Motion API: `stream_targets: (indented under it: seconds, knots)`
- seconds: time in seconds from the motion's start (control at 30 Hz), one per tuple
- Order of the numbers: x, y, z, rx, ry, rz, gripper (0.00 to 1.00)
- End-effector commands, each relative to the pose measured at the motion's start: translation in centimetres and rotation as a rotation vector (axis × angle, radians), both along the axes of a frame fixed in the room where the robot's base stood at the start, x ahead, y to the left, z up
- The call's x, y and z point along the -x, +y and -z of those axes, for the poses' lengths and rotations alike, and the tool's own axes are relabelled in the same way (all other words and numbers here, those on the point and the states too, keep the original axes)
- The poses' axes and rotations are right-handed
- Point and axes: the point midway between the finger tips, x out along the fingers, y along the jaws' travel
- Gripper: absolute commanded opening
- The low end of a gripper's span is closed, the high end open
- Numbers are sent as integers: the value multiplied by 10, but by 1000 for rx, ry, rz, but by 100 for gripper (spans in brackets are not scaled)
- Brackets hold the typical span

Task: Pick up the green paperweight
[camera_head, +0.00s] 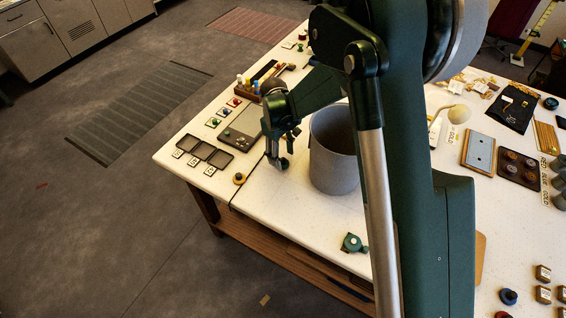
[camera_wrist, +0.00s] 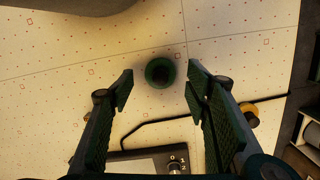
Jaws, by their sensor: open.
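The green paperweight (camera_wrist: 160,72) is a small round green piece with a dark centre, seen from above on the white table in the wrist view. My gripper (camera_wrist: 160,80) is open, with one finger on each side of it and visible gaps between. Nothing is held. In the head view my gripper (camera_head: 281,150) points down over the table, left of the grey bin. There the fingers and the small dark green shape beneath them blend, so I cannot separate the paperweight from them.
A grey bin (camera_head: 334,160) stands just right of my gripper. A grey device (camera_head: 243,127) and black trays (camera_head: 208,154) lie to the left. A yellow roll (camera_head: 239,179) sits near the table edge. A green item (camera_head: 353,243) lies in front, with clear table around it.

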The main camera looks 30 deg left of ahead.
Motion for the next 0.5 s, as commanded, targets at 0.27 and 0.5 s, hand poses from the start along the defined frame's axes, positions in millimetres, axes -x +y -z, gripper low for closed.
stream_targets:
  seconds: [0.27,0.5]
  knots:
    - [1,-3,23,0,0,0,47]
    - [1,-3,26,0,0,0,47]
